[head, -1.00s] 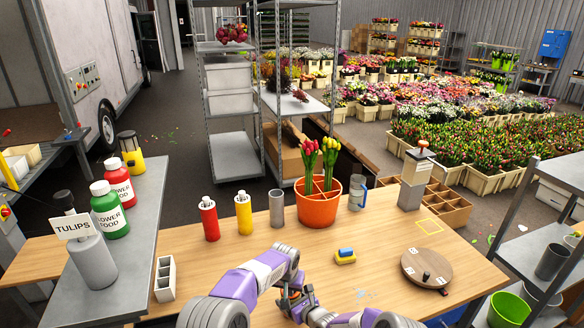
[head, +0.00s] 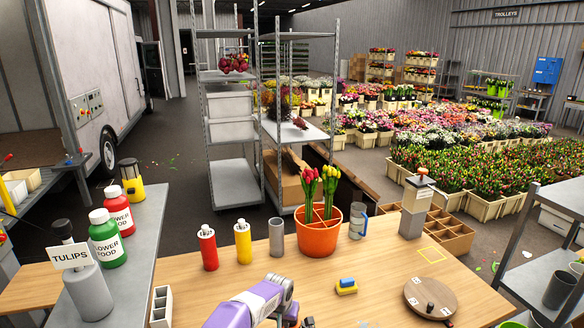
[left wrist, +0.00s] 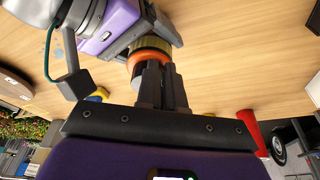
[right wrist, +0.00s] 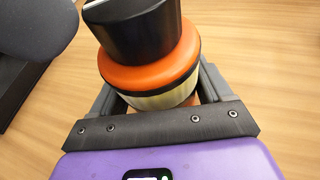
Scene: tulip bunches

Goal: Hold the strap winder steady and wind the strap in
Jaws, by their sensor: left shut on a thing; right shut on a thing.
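The strap winder (right wrist: 150,75) has an orange disc, a cream band and a black cylindrical part. In the right wrist view, the fingers of my right gripper (right wrist: 160,82) lie on both sides of it, shut on it. It also shows in the left wrist view (left wrist: 150,57), where my left gripper (left wrist: 158,72) has its dark fingers close together against its orange part, shut on it. The exact part between the left fingers is hidden. In the head view my left arm reaches the bottom edge, and the winder and right gripper are out of frame.
An orange pot of tulips (head: 318,238), a red bottle (head: 208,248), a yellow bottle (head: 243,243) and a grey cup (head: 276,238) stand along the far side of the bench. A blue-and-yellow block (head: 346,286) and a round wooden board (head: 430,298) lie on the right.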

